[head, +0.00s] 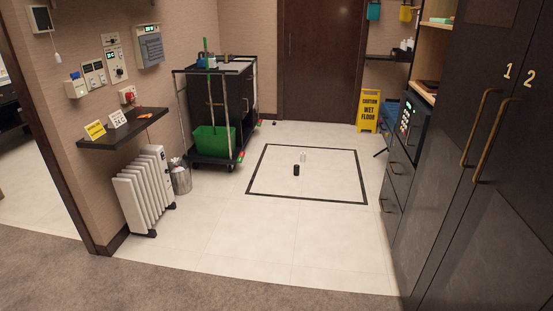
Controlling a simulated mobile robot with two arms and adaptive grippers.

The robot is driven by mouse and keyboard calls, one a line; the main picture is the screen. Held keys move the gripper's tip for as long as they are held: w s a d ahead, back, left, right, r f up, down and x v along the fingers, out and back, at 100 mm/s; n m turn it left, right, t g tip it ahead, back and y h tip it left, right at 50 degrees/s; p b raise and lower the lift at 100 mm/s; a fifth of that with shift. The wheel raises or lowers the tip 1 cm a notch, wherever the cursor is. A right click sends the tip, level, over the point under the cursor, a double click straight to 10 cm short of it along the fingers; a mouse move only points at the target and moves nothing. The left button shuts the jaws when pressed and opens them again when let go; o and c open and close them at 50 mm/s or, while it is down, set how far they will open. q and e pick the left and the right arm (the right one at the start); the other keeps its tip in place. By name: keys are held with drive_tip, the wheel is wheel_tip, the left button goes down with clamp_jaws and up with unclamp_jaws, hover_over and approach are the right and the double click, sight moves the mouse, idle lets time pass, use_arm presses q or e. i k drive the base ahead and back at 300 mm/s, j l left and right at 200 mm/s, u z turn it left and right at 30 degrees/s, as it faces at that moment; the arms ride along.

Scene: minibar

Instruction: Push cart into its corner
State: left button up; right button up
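The cart (219,98) is a dark housekeeping trolley with a metal frame and a grey top, standing by the back left wall. A green bucket (212,141) sits at its front on a low platform, and bottles and brushes stand on top. A black square outline (306,198) is marked on the floor to the right of the cart. The cart stands outside this outline. Inside the outline are a small black cylinder (296,170) and a small clear or white one (303,157). Neither of my grippers is in view.
A yellow wet-floor sign (368,110) stands at the back right. Dark cabinets (478,170) line the right. The tiled floor (260,235) in front is clear.

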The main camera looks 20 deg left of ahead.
sight(224, 78)
drive_tip(key=i+j+u, duration=0.35)
drive_tip(key=i, duration=0.3)
drive_tip(key=i+j+u, duration=0.35)
drive_tip(key=i, duration=0.35)
drive_tip(key=i+u, duration=0.35)
drive_tip(key=i, duration=2.35)
